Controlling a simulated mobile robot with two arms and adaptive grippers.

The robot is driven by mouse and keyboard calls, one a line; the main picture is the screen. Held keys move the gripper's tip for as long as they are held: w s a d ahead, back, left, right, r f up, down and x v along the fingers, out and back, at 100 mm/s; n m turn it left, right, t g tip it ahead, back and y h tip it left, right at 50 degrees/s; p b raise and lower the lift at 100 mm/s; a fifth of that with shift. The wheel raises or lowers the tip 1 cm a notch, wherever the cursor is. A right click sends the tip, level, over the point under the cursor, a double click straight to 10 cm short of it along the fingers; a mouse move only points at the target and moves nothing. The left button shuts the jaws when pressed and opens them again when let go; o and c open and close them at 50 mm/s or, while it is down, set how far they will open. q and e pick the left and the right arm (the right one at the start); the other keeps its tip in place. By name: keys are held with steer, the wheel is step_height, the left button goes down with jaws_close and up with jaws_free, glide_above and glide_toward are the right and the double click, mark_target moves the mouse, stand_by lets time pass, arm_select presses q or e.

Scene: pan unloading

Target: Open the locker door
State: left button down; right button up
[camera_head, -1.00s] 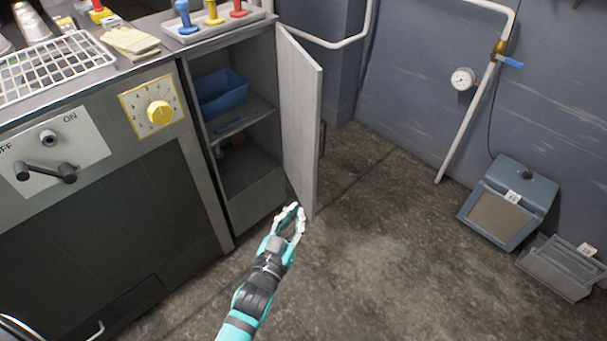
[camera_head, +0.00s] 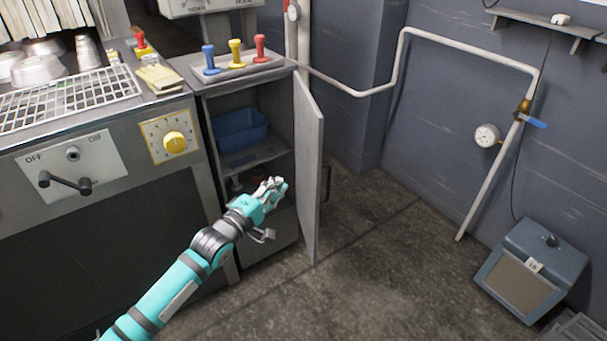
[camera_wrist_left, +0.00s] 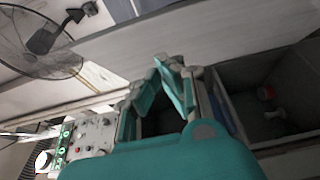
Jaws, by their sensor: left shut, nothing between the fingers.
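The locker door (camera_head: 309,165) is a pale grey panel hinged on the right side of the locker. In the head view it stands swung outward, and the locker's front is open. Its handle (camera_head: 327,184) shows at the door's far side. My left gripper (camera_head: 275,184) is shut and empty, in front of the locker opening, left of the door; whether it touches the door I cannot tell. In the left wrist view the gripper (camera_wrist_left: 172,72) points toward the pale door panel (camera_wrist_left: 215,40). My right gripper is in neither view.
A blue bin (camera_head: 240,130) sits on the locker's upper shelf (camera_head: 262,157). The locker top carries a tray (camera_head: 240,68) with blue, yellow and red stamps. The oven (camera_head: 110,215) stands at left. The floor right of the door is clear up to a blue-grey box (camera_head: 530,270).

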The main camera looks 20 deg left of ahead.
arm_select(q)
glide_toward(313, 162)
steer(key=w+a, duration=0.2)
steer(key=w, duration=0.1)
steer(key=shift+w+d+b, duration=0.3)
steer(key=shift+w+d, duration=0.1)
steer(key=shift+d, duration=0.45)
steer(key=shift+w+d+b, duration=0.25)
steer(key=shift+w+d, duration=0.15)
steer(key=shift+d, duration=0.5)
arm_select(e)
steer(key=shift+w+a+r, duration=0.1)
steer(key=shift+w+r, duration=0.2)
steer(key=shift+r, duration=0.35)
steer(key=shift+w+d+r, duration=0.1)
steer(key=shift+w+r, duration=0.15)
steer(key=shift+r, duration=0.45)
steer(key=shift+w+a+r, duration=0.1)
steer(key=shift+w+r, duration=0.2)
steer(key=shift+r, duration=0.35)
arm_select(q)
steer(key=shift+r, duration=0.1)
